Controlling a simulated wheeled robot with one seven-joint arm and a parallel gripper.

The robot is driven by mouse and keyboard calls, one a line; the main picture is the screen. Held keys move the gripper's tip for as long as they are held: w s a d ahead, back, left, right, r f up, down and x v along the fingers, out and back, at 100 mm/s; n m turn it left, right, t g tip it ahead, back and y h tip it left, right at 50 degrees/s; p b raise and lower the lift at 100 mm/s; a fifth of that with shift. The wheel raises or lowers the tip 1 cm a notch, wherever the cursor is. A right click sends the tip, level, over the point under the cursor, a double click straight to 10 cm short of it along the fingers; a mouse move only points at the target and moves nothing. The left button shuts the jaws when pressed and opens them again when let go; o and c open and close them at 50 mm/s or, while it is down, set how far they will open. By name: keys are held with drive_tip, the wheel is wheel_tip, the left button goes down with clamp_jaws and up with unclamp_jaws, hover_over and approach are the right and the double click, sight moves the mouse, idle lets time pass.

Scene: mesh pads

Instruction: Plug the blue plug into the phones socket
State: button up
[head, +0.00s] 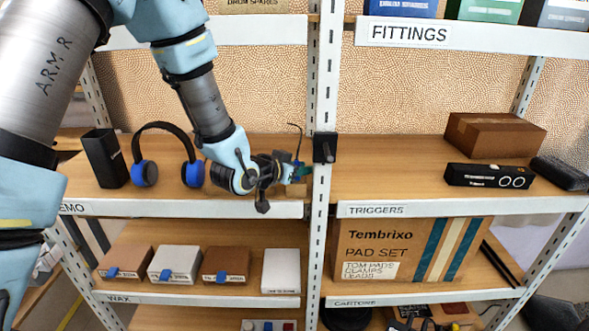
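My gripper (292,173) is at the right end of the upper middle shelf, close to the white post. Its dark fingers are small, and I cannot tell whether they are open or shut. A small blue-green piece shows at the fingertips; I cannot tell whether it is the blue plug. A thin dark cable stands up just behind it. Black headphones (168,130) with blue ear pads stand on the shelf left of my gripper. No socket marked phones can be read. A small black box (325,147) is fixed on the post, right of my gripper.
A tall black box (105,158) stands left of the headphones. Right of the post (326,85), a black device (488,176) with two rings and a brown box (495,134) sit on the shelf labelled TRIGGERS. That shelf's left half is clear.

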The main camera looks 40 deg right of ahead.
drive_tip(key=shift+c, duration=0.2)
clamp_jaws()
idle(0.3)
